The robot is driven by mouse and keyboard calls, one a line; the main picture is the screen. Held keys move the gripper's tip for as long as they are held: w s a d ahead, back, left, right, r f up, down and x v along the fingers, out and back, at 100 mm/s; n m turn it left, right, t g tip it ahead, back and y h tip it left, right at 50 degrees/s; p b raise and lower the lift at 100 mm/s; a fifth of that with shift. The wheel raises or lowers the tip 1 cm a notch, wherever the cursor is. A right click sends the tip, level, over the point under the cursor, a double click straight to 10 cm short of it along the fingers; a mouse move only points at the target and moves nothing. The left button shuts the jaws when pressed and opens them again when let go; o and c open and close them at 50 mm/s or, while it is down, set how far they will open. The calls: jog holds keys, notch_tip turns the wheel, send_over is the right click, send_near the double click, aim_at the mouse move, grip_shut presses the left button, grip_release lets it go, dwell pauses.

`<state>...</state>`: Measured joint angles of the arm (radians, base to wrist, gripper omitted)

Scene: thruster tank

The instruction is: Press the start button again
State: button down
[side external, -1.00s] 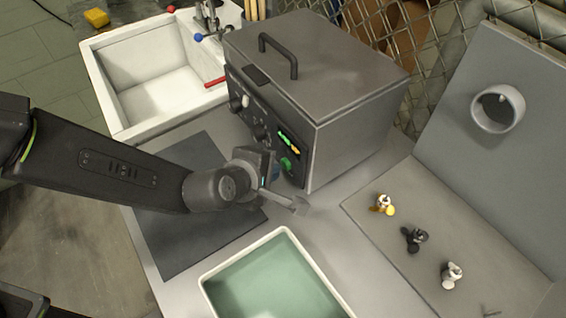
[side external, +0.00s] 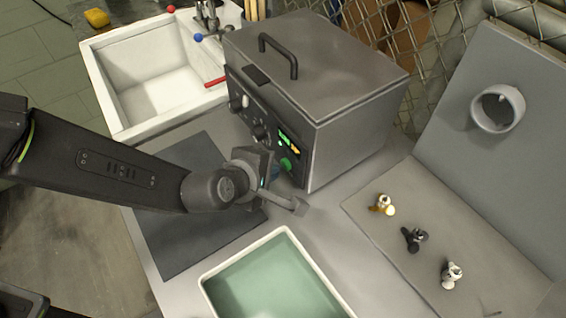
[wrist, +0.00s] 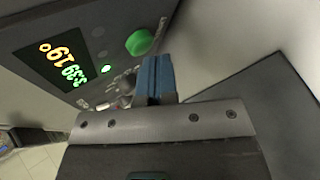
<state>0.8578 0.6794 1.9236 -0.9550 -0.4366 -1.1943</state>
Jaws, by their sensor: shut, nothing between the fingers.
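The start button (side external: 287,164) is a green round knob low on the front panel of the grey lidded tank (side external: 350,125). In the wrist view the green button (wrist: 139,42) stands out from the panel, just left of and beyond my fingertips. My gripper (side external: 275,173) is shut and empty in front of the panel, close to the button. Its blue fingers (wrist: 155,62) are pressed together in the wrist view. A small gap seems to show between fingers and button; I cannot tell contact for sure. The lit display (wrist: 63,66) shows yellow and green digits, with a green lamp (wrist: 106,69) lit beside it.
A white sink (side external: 160,85) stands behind left. A tray of greenish liquid (side external: 215,285) sits in front, beside a dark mat (side external: 185,240). Several small fittings, including a dark one (side external: 416,238), lie on the grey board at right. Dark knobs sit on the panel left of the display.

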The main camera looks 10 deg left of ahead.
jog(key=shift+s+a, duration=0.35)
jog(key=shift+s+a, duration=1.8)
jog(key=shift+w+a+r, duration=0.15)
jog(key=shift+r, duration=0.2)
jog(key=s+a+r+m+g, duration=0.1)
jog(key=a+r+m+g, duration=0.1)
jog(key=a+r+m, duration=1)
jog(key=s+a+r+m+y, duration=0.1)
jog(key=s+a+r+m, duration=0.1)
jog(key=s+a, duration=0.5)
jog(key=s+a+r+m+g+y, duration=0.1)
jog(key=s+a+r, duration=0.3)
jog(key=a, duration=0.8)
jog(key=s+m+y, duration=0.1)
jog(key=s, duration=0.1)
jog(key=shift+s+r+y, duration=0.3)
jog(key=shift+s, duration=0.1)
